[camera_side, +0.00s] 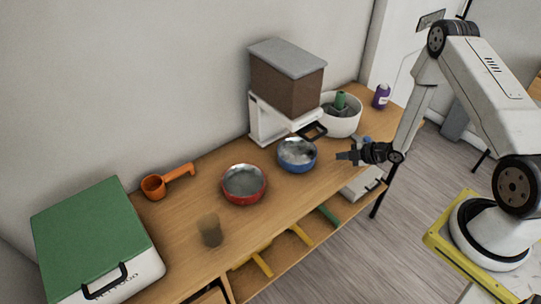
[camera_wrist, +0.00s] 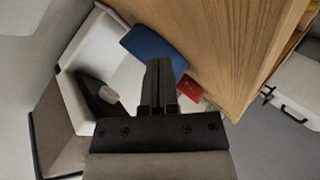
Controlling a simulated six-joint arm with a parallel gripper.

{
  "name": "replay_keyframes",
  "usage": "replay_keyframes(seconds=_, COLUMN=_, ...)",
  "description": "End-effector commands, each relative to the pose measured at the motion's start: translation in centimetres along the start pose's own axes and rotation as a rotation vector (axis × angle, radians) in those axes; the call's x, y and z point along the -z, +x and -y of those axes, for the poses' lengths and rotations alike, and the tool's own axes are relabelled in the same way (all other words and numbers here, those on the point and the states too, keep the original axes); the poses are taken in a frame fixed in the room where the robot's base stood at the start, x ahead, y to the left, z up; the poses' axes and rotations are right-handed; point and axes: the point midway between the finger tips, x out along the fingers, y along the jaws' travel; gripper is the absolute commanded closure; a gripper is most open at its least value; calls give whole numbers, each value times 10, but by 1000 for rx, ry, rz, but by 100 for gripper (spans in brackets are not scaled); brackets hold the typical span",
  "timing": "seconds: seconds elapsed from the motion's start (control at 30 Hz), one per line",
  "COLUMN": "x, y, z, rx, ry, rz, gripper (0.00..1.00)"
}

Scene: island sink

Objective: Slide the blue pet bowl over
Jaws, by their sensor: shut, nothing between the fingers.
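The blue pet bowl (camera_side: 297,163) stands upright on the wooden counter, with a grey inside, in front of the white feeder. In the wrist view, a blue shape just beyond my fingertips looks like the side of this bowl (camera_wrist: 150,43). My gripper (camera_side: 342,156) is shut and empty. It is to the right of the bowl with a visible gap in the side view, low over the counter. Its two fingers lie together in the wrist view (camera_wrist: 160,72), where they hide part of what lies behind.
A red bowl (camera_side: 243,184) stands left of the blue bowl. The white feeder (camera_side: 266,122) with a brown hopper (camera_side: 287,84) stands behind. A white round tub (camera_side: 341,122) and purple bottle (camera_side: 381,96) are at the right. A blurred brown cup (camera_side: 210,231) stands near the front edge.

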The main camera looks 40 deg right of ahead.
Motion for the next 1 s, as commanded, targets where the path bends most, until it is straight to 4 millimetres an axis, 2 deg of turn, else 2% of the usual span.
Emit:
replay_keyframes(seconds=0.2, x=-9, y=-18, z=23, rx=-148, ry=-279, rz=-185, gripper=100)
replay_keyframes(seconds=0.5, x=-6, y=-52, z=53, rx=-404, ry=-567, rz=-358, gripper=100)
replay_keyframes(seconds=0.7, x=-3, y=-65, z=62, rx=-491, ry=-641, rz=-396, gripper=100)
replay_keyframes(seconds=1.0, x=-1, y=-64, z=62, rx=-497, ry=-648, rz=-400, gripper=100)
